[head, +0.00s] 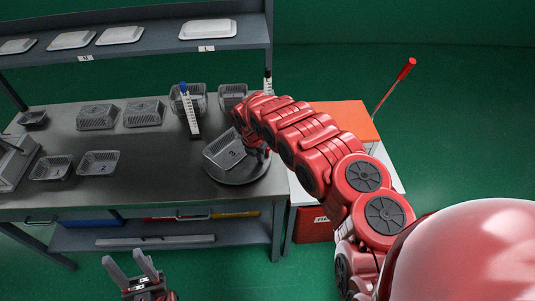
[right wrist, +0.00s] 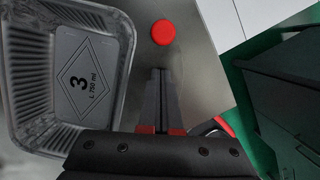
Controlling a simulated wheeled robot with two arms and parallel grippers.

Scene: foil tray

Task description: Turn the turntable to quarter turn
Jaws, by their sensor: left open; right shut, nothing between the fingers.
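The turntable (head: 237,177) is a dark round disc at the right end of the grey workbench. A foil tray (head: 224,152) marked 3 sits on it, turned at an angle to the bench edges. In the right wrist view the same tray (right wrist: 28,50) fills the left side, and a red round spot (right wrist: 163,32) shows just beyond my fingertips. My right gripper (right wrist: 160,74) is shut and empty, beside the tray's right side; the head view mostly hides it behind my right arm. My left gripper (head: 126,258) is open and empty in front of the bench.
More foil trays (head: 98,116) stand on the bench (head: 160,165), at the back and left. An overhead shelf (head: 150,49) holds several lidded trays. An orange-topped unit (head: 345,119) adjoins on the right.

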